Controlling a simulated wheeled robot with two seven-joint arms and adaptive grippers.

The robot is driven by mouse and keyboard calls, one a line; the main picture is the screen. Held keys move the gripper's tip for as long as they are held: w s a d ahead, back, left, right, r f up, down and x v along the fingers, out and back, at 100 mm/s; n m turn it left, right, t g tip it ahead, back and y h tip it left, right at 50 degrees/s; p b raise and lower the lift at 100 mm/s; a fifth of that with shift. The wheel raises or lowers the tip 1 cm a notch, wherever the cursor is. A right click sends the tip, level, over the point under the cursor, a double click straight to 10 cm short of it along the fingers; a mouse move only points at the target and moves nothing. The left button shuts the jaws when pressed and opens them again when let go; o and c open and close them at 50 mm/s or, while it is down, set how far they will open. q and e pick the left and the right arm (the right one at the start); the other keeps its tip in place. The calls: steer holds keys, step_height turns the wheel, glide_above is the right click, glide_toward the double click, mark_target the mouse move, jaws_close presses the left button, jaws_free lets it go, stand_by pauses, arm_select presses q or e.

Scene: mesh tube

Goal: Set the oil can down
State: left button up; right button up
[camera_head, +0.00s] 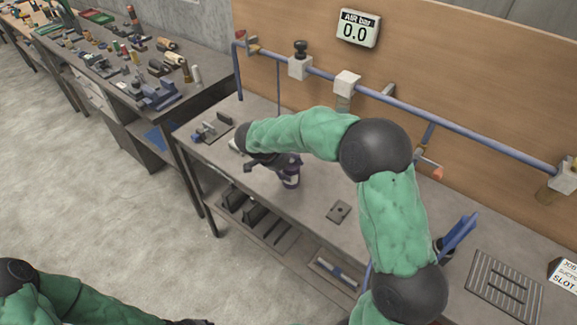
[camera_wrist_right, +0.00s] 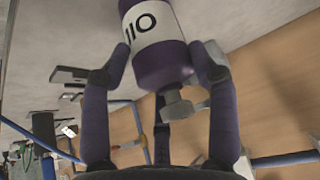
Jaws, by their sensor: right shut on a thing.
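The oil can (camera_head: 291,180) is dark purple with a white label. In the right wrist view the oil can (camera_wrist_right: 165,62) shows the letters OIL and a grey cap and spout at its near end. My right gripper (camera_wrist_right: 168,66) is shut on the can, one finger on each side of its body. In the head view my right gripper (camera_head: 275,165) is partly hidden under my green forearm. The can is over the bench top (camera_head: 320,187); I cannot tell whether its base touches. My left gripper (camera_head: 190,322) barely shows at the bottom edge.
A blue air pipe with valves (camera_head: 400,92) runs along the wooden back panel. A small dark plate (camera_head: 339,212) lies on the bench, with a ribbed mat (camera_head: 503,287) at right. A small vise-like tool (camera_head: 208,132) is at the left end. Bare bench surrounds the can.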

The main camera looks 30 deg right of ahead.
steer(key=shift+f, duration=0.15)
steer(key=o, duration=1.4)
steer(key=shift+c, duration=0.2)
